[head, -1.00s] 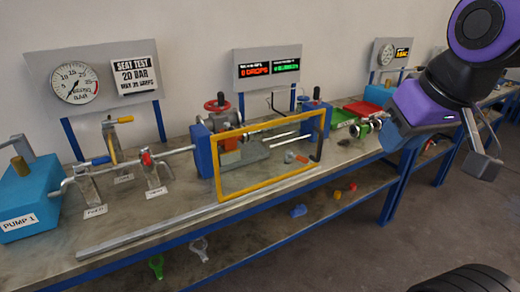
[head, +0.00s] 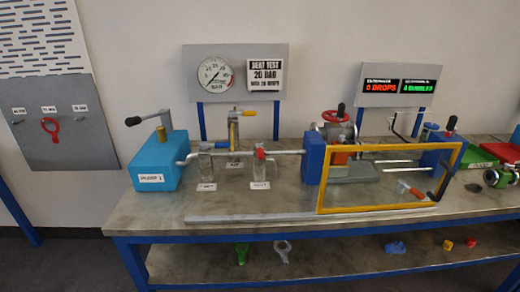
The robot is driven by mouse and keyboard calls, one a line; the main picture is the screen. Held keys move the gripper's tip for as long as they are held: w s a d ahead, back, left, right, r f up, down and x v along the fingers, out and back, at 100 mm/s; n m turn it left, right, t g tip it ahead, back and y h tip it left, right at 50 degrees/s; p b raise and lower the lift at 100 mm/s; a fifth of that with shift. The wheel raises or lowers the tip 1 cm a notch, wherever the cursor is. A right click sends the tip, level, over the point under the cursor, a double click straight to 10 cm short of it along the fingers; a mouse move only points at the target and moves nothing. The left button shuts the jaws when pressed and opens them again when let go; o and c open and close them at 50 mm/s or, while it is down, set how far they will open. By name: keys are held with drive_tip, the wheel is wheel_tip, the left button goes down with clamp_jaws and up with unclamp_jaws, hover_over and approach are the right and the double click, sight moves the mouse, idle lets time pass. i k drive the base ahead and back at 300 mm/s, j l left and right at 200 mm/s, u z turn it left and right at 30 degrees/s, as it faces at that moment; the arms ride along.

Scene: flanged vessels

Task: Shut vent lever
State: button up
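Three small valves stand in a group on the bench between the blue pump and the clamp frame. The front left valve (head: 206,160) has a blue-tipped handle (head: 221,145). The rear valve (head: 234,130) has a yellow-tipped handle (head: 248,113) sticking out to the right. The front right valve (head: 260,165) has a red handle (head: 260,153) at the pipe. Each has a small white tag, too small to read surely, so I cannot tell which is the vent lever. My gripper is out of view.
The blue pump (head: 158,160) with its raised black-tipped handle stands at the bench's left end. A yellow guard frame (head: 390,209) encloses the test rig on the right. A metal rail (head: 250,217) lies along the bench front (head: 160,215).

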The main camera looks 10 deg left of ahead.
sight(259, 144)
drive_tip(key=i+j, duration=0.15)
drive_tip(key=j, duration=0.2)
drive_tip(key=i+j, duration=0.2)
drive_tip(key=j, duration=0.15)
drive_tip(key=i+j, duration=0.15)
drive_tip(key=j, duration=0.15)
